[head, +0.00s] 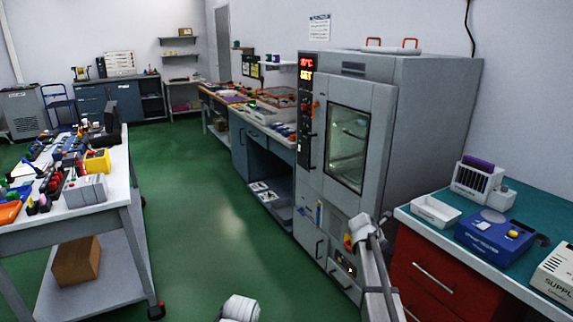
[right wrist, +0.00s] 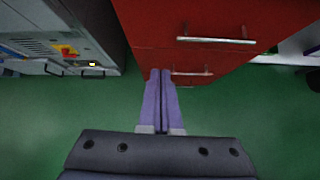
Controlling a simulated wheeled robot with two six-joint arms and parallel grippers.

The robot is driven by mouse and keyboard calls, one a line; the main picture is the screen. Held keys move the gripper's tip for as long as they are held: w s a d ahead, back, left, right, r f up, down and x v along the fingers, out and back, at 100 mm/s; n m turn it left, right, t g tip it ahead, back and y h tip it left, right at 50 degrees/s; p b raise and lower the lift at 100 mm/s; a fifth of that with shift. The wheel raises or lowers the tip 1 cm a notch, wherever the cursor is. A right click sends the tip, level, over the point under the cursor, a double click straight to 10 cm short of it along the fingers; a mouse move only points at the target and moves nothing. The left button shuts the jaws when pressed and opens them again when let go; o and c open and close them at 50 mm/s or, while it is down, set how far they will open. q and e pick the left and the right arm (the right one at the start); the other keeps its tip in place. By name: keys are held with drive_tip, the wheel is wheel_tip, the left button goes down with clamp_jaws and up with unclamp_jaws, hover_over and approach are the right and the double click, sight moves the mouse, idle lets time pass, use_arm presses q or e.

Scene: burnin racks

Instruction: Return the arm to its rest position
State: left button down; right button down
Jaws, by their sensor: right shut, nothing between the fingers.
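My right gripper (right wrist: 161,74) shows in the right wrist view with its two purple fingers pressed together and nothing between them. It points past the front of the red drawer cabinet (right wrist: 215,20), with green floor around it. I cannot tell whether the fingers touch the cabinet. In the head view my right arm rises from the bottom edge, in front of the oven's lower right part; its fingers are not clear there. A white part of my own body shows at the bottom centre. My left gripper is not in view.
The tall grey oven (head: 345,215) stands close by, left of the red cabinet, which also shows in the head view (head: 440,275). On its teal top are a white tray (head: 436,212) and a blue device (head: 494,236). A cluttered workbench (head: 125,180) stands at left. The green floor between is clear.

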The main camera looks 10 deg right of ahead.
drive_tip(key=s+a+f+m+y, duration=0.1)
drive_tip(key=s+a+m, duration=0.2)
drive_tip(key=s+a, duration=0.35)
drive_tip(key=s+a+f+m+g+y, duration=0.1)
drive_tip(key=s+a+f+m+y, duration=0.2)
drive_tip(key=a, duration=0.7)
drive_tip(key=s+a+m, duration=0.4)
drive_tip(key=s+a, duration=0.1)
drive_tip(key=a, duration=0.3)
drive_tip(key=s+a+f+m+g+y, duration=0.25)
drive_tip(key=s+a+m, duration=0.55)
drive_tip(key=s+a, duration=0.75)
wheel_tip(320, 180, up, 15)
drive_tip(key=s+d+p, duration=0.1)
drive_tip(key=d+p, duration=0.1)
drive_tip(key=p, duration=1.2)
drive_tip(key=shift+s, duration=0.35)
